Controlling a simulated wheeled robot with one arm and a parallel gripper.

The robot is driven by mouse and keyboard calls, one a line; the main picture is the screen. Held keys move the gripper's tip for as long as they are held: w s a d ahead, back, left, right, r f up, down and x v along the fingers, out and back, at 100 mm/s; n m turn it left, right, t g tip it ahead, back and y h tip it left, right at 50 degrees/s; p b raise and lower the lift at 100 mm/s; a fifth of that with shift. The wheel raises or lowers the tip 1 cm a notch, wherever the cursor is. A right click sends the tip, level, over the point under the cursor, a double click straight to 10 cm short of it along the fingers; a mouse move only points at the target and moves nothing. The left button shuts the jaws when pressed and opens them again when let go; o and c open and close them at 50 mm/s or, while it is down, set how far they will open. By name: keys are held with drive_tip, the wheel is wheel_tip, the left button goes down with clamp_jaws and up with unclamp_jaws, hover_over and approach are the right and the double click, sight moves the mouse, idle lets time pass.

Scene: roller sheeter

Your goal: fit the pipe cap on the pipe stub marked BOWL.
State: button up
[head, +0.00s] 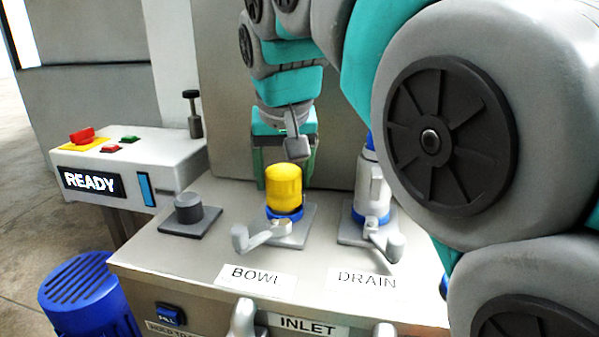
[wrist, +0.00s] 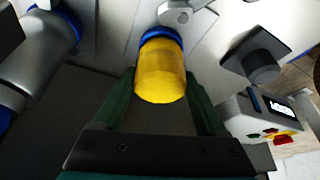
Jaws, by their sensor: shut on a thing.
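The yellow pipe cap (head: 284,188) is upright at the stub behind the BOWL label (head: 256,277). A blue ring (head: 285,213) shows directly under the cap; the rest of the stub is hidden, and I cannot tell how far down the cap sits. My gripper (head: 287,180) reaches in from behind and above, with a green finger showing beside the cap. In the wrist view the cap (wrist: 161,72) is between the two dark green fingers of my gripper (wrist: 161,80), which is shut on it.
The DRAIN stub (head: 371,190) with its grey valve handle (head: 385,240) stands close on the right, partly behind my arm. The BOWL valve handle (head: 262,235) juts out in front. A dark knob (head: 189,208) and the READY control box (head: 130,165) are left.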

drive_tip(key=shift+f, duration=0.45)
idle(0.4)
drive_tip(key=o, duration=1.3)
drive_tip(key=v, duration=0.7)
drive_tip(key=shift+s+r, duration=0.2)
drive_tip(key=shift+r, duration=0.1)
